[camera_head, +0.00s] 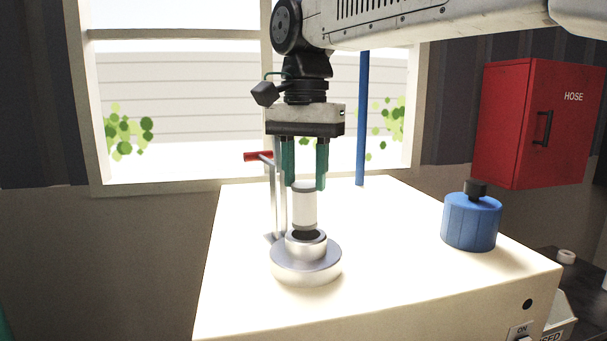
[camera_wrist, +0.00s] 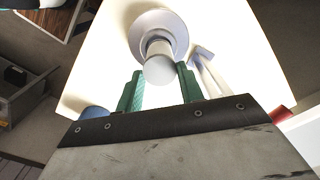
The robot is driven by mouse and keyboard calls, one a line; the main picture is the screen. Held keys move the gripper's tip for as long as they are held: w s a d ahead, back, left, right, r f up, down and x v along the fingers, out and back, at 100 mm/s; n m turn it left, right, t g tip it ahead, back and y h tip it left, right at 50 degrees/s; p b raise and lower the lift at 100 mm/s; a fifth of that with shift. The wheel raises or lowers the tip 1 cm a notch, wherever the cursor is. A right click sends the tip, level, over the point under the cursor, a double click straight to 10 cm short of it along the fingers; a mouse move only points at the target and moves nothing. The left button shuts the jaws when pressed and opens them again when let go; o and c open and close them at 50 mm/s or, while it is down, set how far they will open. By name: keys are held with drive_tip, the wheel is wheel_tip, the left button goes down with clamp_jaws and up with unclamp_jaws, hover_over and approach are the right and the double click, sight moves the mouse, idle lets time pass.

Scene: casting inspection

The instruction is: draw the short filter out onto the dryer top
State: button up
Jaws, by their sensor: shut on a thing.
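The filter (camera_head: 304,209) is a white cylinder with grey bands, upright between the green fingers of my gripper (camera_head: 306,180). My gripper is shut on its upper part. The filter's lower end is at the dark mouth of the silver round housing (camera_head: 306,266); I cannot tell whether it is still partly inside. The housing stands on the pale dryer top (camera_head: 385,240). In the wrist view the filter's round end (camera_wrist: 160,70) shows between the fingertips (camera_wrist: 160,88), with the housing (camera_wrist: 138,28) beyond it.
A stand with a red handle (camera_head: 258,156) rises just left of the housing. A blue cylinder with a black knob (camera_head: 471,222) stands at the right of the top. A blue pole (camera_head: 362,120) is behind. A red hose cabinet (camera_head: 545,125) hangs at right. The front right top is clear.

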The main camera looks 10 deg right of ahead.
sight(304, 184)
drive_tip(key=shift+r, duration=0.15)
drive_tip(key=shift+r, duration=1.85)
